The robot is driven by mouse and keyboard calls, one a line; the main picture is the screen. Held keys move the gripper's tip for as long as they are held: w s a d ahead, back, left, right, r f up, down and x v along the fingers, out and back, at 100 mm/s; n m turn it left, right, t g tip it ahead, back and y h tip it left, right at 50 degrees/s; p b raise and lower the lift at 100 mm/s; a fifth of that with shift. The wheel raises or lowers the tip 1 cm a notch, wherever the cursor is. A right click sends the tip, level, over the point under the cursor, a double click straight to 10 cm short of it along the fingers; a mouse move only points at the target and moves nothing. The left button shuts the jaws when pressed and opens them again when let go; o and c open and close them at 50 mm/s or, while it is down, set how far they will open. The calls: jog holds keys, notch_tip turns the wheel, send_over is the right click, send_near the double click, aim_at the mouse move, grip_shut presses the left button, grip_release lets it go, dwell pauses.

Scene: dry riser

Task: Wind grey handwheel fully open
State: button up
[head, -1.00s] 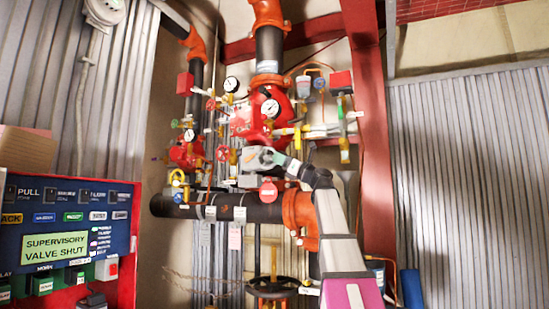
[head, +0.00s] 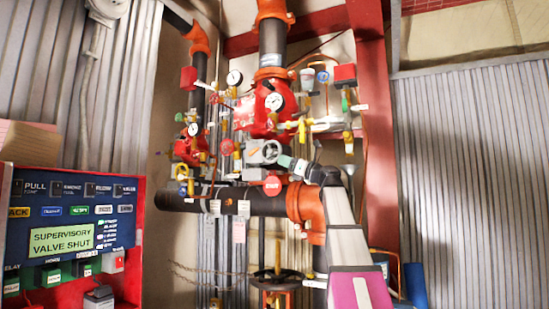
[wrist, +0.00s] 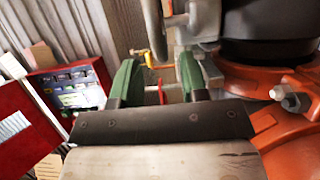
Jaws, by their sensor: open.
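The grey handwheel (head: 263,151) is on a grey gearbox at the middle of the red valve assembly in the head view. A grey curved rim, likely the same wheel, shows at the top of the wrist view (wrist: 153,25), ahead of the fingers. My gripper (head: 286,161) is close to the wheel's lower right in the head view. In the wrist view my gripper (wrist: 157,78) has two green fingers spread apart with nothing held between them. Whether a finger touches the rim cannot be told.
An orange pipe coupling (wrist: 285,95) with bolts is close on the right of the fingers. Gauges and small red and yellow valves crowd the assembly. A dark handwheel (head: 277,281) is low down. A panel (head: 70,238) at left reads "SUPERVISORY VALVE SHUT".

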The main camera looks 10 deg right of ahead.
aim_at(272, 155)
jog(key=x, duration=0.6)
jog(key=shift+w+a+r, duration=0.1)
jog(key=shift+w+a, duration=0.05)
grip_shut()
